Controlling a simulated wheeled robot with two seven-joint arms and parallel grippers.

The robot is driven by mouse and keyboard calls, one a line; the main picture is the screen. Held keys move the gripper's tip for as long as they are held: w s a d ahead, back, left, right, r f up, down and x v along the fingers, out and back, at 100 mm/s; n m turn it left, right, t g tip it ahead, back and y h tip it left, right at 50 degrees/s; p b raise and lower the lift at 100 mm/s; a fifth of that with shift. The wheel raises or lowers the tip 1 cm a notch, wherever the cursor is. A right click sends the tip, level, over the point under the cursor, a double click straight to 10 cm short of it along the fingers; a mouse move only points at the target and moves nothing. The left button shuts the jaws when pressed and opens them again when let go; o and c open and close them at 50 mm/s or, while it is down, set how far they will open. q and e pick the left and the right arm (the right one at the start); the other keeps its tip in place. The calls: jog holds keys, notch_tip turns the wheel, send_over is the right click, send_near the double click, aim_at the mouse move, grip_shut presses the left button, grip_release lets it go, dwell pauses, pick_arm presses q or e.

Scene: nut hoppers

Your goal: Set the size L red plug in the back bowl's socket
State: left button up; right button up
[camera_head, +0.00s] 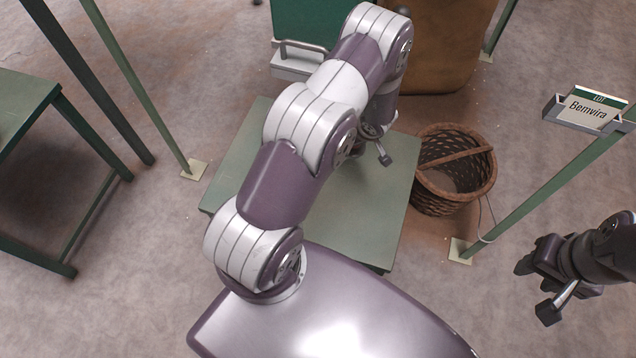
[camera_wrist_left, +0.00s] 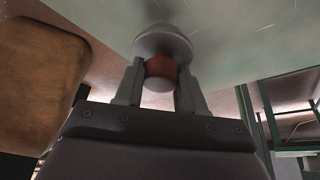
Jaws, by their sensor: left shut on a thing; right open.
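In the left wrist view my left gripper (camera_wrist_left: 159,76) is shut on a small plug with a red band (camera_wrist_left: 160,66) and a grey rounded end towards the palm. A grey dome-shaped piece (camera_wrist_left: 162,43) lies right beyond the red band, wider than the gap between the fingers. I cannot tell if it belongs to the plug or is a separate part. No size mark is readable. In the head view my left arm hides its own fingers over the green platform. My right gripper (camera_head: 531,262) is open and empty at the right edge. I cannot make out the back bowl or its socket.
The green platform (camera_head: 360,228) lies under my left arm. A wicker basket (camera_head: 455,190) stands right of it. A post with a "Bemvira" sign (camera_head: 588,108) rises at right. A brown sack (camera_head: 445,45) stands behind. A green table (camera_head: 22,105) is at left.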

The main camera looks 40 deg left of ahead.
pick_arm(q)
jog(key=shift+n, duration=0.3)
jog(key=shift+s+a+f+b, duration=0.7)
jog(key=shift+s+f+b, duration=1.05)
jog(key=shift+f, duration=0.25)
jog(key=shift+s+a+f+b, duration=0.75)
jog(key=shift+s+f+b, duration=1)
jog(key=shift+f, duration=0.2)
jog(key=shift+s+a+f+b, duration=0.7)
jog(key=shift+s+f+b, duration=1)
jog(key=shift+f, duration=0.3)
